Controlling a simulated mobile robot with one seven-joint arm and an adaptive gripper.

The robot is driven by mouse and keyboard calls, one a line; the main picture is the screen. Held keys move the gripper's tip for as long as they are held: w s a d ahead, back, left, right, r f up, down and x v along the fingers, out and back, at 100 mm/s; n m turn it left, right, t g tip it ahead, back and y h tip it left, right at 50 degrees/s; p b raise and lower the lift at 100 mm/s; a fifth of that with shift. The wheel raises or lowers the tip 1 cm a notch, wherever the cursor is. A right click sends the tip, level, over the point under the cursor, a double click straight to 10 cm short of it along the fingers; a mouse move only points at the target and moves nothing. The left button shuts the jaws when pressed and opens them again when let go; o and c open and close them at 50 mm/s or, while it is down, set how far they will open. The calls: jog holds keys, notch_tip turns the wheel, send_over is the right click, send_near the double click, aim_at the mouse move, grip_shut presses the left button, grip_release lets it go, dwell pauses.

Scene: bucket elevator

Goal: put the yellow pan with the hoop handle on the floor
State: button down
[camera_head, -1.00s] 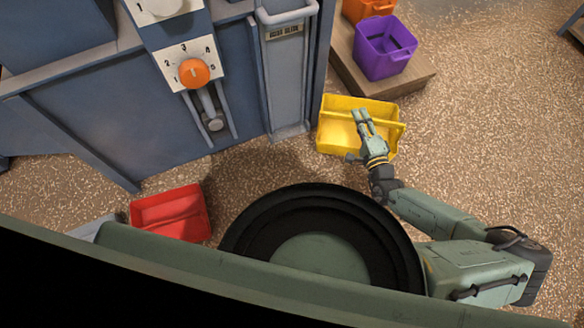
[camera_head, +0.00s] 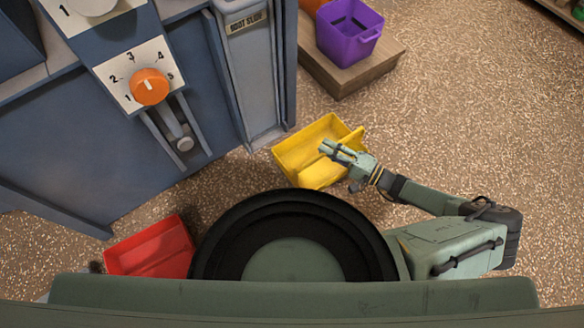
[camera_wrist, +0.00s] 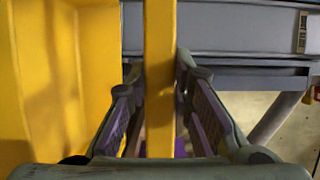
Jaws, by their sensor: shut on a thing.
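The yellow pan (camera_head: 300,152) with its hoop handle is in the middle of the head view, beside the foot of the blue machine. My gripper (camera_head: 335,150) reaches over it from the right and is shut on the hoop handle. In the wrist view the handle (camera_wrist: 160,60) runs upright between my two fingers (camera_wrist: 160,110), and the pan's yellow wall (camera_wrist: 60,80) fills the left side. The head view looks down, so I cannot tell whether the pan's underside touches the floor (camera_head: 440,130).
The blue machine (camera_head: 190,70) with an orange dial (camera_head: 149,87) stands on the left. A red bin (camera_head: 150,248) is on the floor at lower left. A purple bin (camera_head: 348,32) stands on a wooden platform (camera_head: 350,68) behind the pan. The speckled floor to the right is clear.

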jog(key=shift+s+a+f+b, duration=0.2)
jog(key=shift+s+a+f, duration=0.5)
jog(key=shift+a, duration=1.05)
jog(key=shift+s+a+f+b, duration=0.25)
jog(key=shift+s+a+f, duration=0.4)
jog(key=shift+a, duration=1.15)
jog(key=shift+s+a+f+b, duration=0.2)
jog(key=shift+s+a+f, duration=0.5)
jog(key=shift+a, duration=1.05)
jog(key=shift+w+f, duration=0.2)
jog(key=shift+f, duration=0.15)
jog(key=c, duration=1.4)
grip_release()
jog(key=shift+c, duration=0.2)
